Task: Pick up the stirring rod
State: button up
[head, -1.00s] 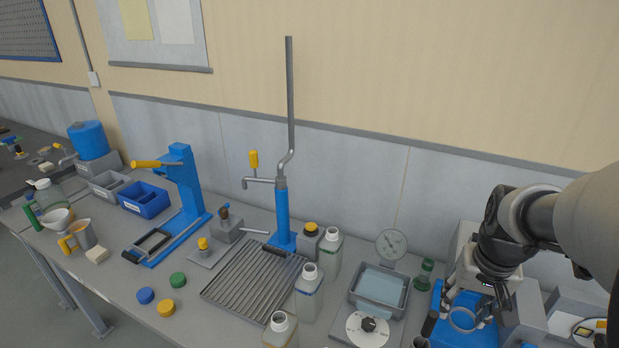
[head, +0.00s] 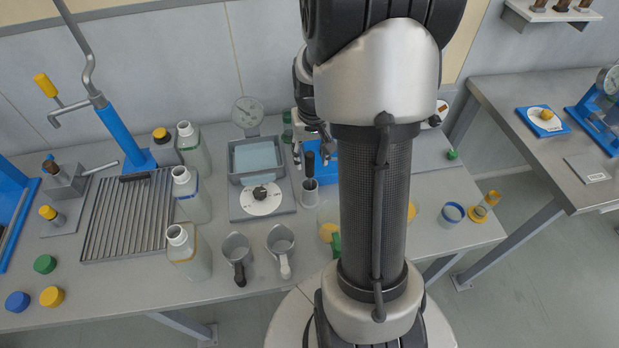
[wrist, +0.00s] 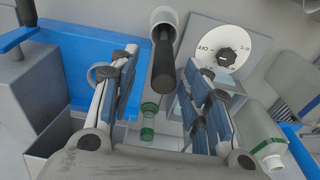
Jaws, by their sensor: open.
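The stirring rod, with a thick black handle (head: 310,165), stands in a small grey cup (head: 310,194) beside the dial scale. In the wrist view the black handle (wrist: 163,68) points towards me out of the cup's round mouth (wrist: 164,16). My gripper (wrist: 168,70) is open, with one blue-padded finger on each side of the handle and a gap on both sides. In the head view my gripper (head: 312,153) is over the rod, partly hidden by my arm. The rod's lower end is hidden in the cup.
The scale with a white dial (head: 262,199) stands left of the cup. A green bottle (head: 287,128) and a blue stand (head: 325,172) are close behind.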

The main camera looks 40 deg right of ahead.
aim_at(309, 169)
jog(key=f, duration=0.2)
jog(key=f+b, duration=0.1)
jog(key=f, duration=0.1)
jog(key=f+b, duration=0.1)
jog(key=f, duration=0.1)
jog(key=shift+w+f, duration=0.3)
jog(key=shift+r, duration=0.1)
jog(key=shift+c, duration=0.6)
grip_shut()
